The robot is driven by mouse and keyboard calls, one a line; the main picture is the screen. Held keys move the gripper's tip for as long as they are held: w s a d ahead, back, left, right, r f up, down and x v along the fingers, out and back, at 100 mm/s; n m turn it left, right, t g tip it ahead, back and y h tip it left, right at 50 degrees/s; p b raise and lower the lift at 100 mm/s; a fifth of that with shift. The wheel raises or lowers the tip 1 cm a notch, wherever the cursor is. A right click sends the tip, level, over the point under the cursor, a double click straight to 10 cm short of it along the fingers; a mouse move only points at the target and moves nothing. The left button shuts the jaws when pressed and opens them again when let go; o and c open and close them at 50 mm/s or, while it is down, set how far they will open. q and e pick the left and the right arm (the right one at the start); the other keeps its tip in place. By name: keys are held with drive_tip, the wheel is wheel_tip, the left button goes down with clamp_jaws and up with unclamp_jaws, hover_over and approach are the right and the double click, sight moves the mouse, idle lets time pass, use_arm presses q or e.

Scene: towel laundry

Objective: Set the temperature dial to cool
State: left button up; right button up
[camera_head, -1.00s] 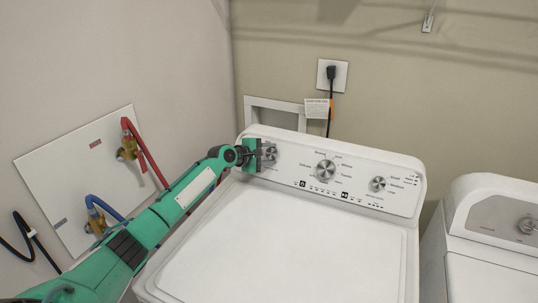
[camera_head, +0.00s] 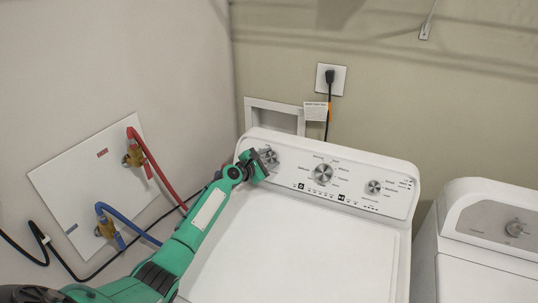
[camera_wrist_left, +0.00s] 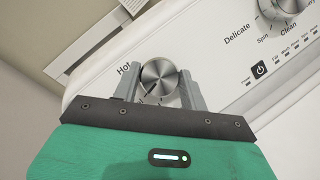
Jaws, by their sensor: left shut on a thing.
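The temperature dial (camera_head: 270,156) is the round silver knob at the left end of the white washer's control panel. In the left wrist view, the dial (camera_wrist_left: 159,75) has a printed "Hot" label at its upper left. My left gripper (camera_head: 263,162) is at this dial in the head view. In the left wrist view, its two grey fingers (camera_wrist_left: 159,86) stand on either side of the knob, shut on it. The gripper hides the dial's lower part and nearby labels, so I cannot tell its setting. My right gripper is not in view.
A larger cycle dial (camera_head: 322,173) and a smaller dial (camera_head: 374,187) are further right on the panel. The washer's lid (camera_head: 310,245) is clear. A second white machine (camera_head: 490,240) stands at the right. Red (camera_head: 150,160) and blue hoses (camera_head: 125,220) hang at the left wall.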

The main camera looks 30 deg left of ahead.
use_arm(q)
drive_tip(key=shift+f+n, duration=0.1)
drive_tip(key=shift+n, duration=0.6)
drive_tip(key=o, duration=1)
drive_tip(key=shift+s, duration=0.1)
drive_tip(key=shift+s+a+p, duration=0.1)
drive_tip(key=shift+s+p, duration=0.2)
drive_tip(key=shift+s, duration=0.3)
drive_tip(key=b+v, duration=0.1)
drive_tip(key=v, duration=1.1)
drive_tip(key=shift+s, duration=0.3)
